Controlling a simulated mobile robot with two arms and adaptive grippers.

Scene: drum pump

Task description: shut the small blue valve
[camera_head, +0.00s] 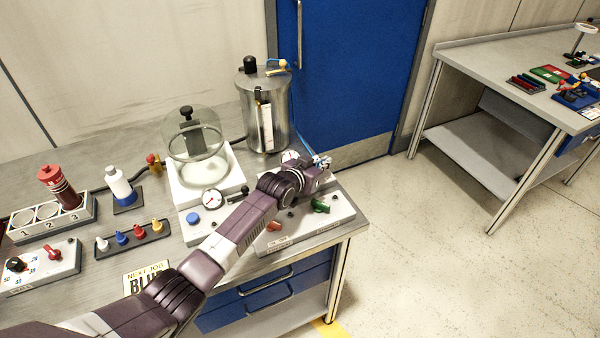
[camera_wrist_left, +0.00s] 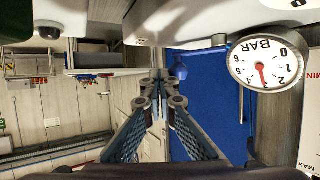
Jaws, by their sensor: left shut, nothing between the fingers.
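My left gripper (camera_head: 321,162) reaches over the right end of the bench, above the pump panel. In the left wrist view its fingers (camera_wrist_left: 158,82) are together, with nothing between them. A small blue part (camera_wrist_left: 179,69), perhaps the small blue valve, shows just beyond and right of the fingertips against the blue door. I cannot tell its handle's position or whether the fingers touch it. A round BAR gauge (camera_wrist_left: 264,64) with a red needle is to its right; in the head view the gauge (camera_head: 290,156) is partly behind my arm. My right gripper is not in view.
A steel drum (camera_head: 264,110) and a glass chamber (camera_head: 194,145) stand behind my left arm. The panel (camera_head: 335,212) carries a green handle (camera_head: 320,205) and a red one (camera_head: 274,226). A row of coloured knobs (camera_head: 130,236) is at left. Floor is clear at right.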

